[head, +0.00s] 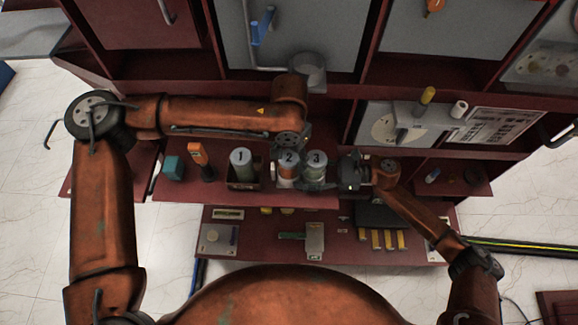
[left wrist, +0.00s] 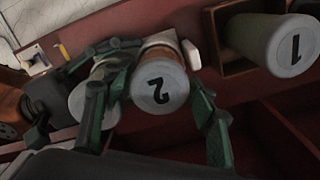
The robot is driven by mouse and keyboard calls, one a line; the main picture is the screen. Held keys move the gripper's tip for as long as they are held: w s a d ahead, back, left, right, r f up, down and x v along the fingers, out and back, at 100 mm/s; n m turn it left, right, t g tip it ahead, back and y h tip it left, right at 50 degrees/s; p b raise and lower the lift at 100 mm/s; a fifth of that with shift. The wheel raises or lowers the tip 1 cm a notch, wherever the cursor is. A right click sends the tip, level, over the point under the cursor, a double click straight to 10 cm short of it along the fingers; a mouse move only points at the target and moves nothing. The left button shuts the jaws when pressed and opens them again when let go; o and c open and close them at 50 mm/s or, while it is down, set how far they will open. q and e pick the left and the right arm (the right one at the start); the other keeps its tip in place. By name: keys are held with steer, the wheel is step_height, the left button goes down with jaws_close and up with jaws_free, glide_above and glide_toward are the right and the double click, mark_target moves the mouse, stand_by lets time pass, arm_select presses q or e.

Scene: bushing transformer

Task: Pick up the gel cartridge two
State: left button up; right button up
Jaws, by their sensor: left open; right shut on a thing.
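Gel cartridge two (head: 288,158) stands upright on the shelf between cartridges one (head: 241,158) and three (head: 316,159). It has a grey lid marked 2 and an orange-brown body. My left gripper (head: 291,146) is above it. In the left wrist view, the open green fingers of my left gripper (left wrist: 155,115) lie on either side of the lid of cartridge two (left wrist: 160,86); contact cannot be told. My right gripper (head: 322,182) is shut on cartridge three, which shows partly hidden behind a finger in the left wrist view (left wrist: 82,100).
Cartridge one sits in a dark square holder (head: 243,186). A teal block (head: 173,168) and an orange handheld tool (head: 199,155) stand left of it. A lower shelf (head: 260,222) holds several small parts. The cabinet rises behind the cartridges.

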arm_select(q)
steer(key=shift+c, duration=0.3)
steer(key=c, duration=1.1)
steer(key=shift+r, duration=0.25)
step_height(320, 180, up, 7)
steer(key=shift+f, duration=0.1)
steer(key=s, duration=1.8)
steer(key=shift+f, duration=0.2)
arm_select(e)
steer(key=o, duration=1)
